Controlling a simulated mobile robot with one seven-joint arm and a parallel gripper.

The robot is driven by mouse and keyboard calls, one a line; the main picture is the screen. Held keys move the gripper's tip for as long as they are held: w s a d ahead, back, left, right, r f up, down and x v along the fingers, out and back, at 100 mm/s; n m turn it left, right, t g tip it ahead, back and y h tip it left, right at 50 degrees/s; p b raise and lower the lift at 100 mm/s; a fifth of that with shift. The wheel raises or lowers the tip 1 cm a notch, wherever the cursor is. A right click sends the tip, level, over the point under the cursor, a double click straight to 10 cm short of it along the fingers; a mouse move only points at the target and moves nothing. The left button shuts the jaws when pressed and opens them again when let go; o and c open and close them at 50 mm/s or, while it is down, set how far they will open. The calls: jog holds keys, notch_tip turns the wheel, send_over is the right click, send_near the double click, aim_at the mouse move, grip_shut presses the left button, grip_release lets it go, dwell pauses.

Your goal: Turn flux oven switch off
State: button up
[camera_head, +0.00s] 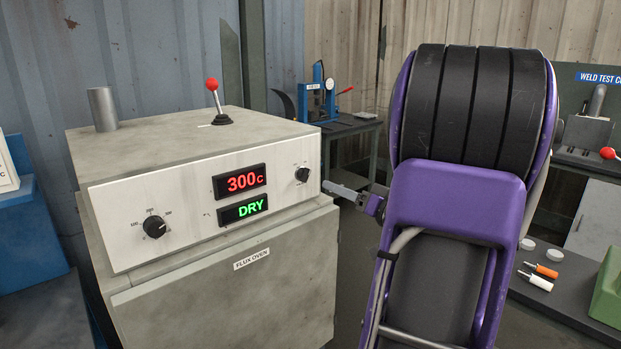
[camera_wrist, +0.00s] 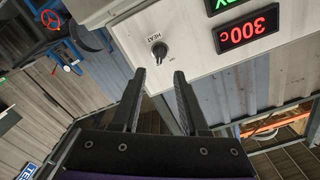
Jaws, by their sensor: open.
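The flux oven (camera_head: 225,285) is a grey box at the left with a white front panel and a "FLUX OVEN" label. A small black knob (camera_head: 302,174) sits near the panel's right end. In the wrist view this knob (camera_wrist: 160,50) has a "HEAT" label beside it. The displays read red 300c (camera_head: 240,181) and green DRY (camera_head: 243,208). A red-balled lever (camera_head: 215,101) stands on the oven top, and a dial (camera_head: 154,227) is at the panel's left. My gripper (camera_wrist: 160,72) is open and empty, its fingers pointing toward the HEAT knob, apart from it. In the head view my gripper (camera_head: 333,187) is just right of the panel.
A metal cylinder (camera_head: 102,109) stands on the oven top. A blue tool (camera_head: 318,94) sits on a dark table behind. At the right, orange and white handled items (camera_head: 541,271) and a green object (camera_head: 608,288) lie on another table. My purple arm covers the middle right.

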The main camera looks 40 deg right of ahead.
aim_at(308, 176)
jog(key=w, duration=0.9)
jog(key=shift+w+a, duration=0.3)
jog(key=shift+a, duration=0.1)
jog(key=shift+c, duration=0.3)
grip_shut()
